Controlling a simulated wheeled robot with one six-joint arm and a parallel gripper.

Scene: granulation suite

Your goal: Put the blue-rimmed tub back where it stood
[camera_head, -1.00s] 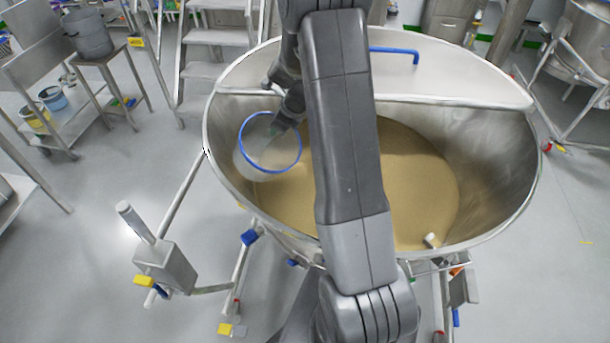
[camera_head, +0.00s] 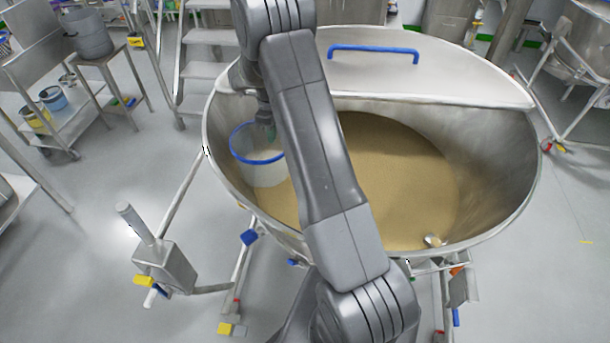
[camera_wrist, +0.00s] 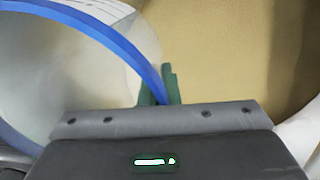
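The blue-rimmed tub (camera_head: 262,174) has a pale, see-through body and hangs or rests inside the left part of the large steel bowl (camera_head: 500,190); I cannot tell whether it touches the powder. It is close to upright. My gripper (camera_head: 271,130) is at the right side of its rim, partly behind my arm. In the wrist view, the green fingers of my gripper (camera_wrist: 160,84) pinch the blue rim (camera_wrist: 112,40) of the tub. A white label shows on its far wall. No powder shows in the visible part of the tub.
A half lid with a blue handle (camera_head: 373,48) covers the bowl's back. A steel cart (camera_head: 75,120) at left carries a yellow and a blue pail. Grey floor lies between.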

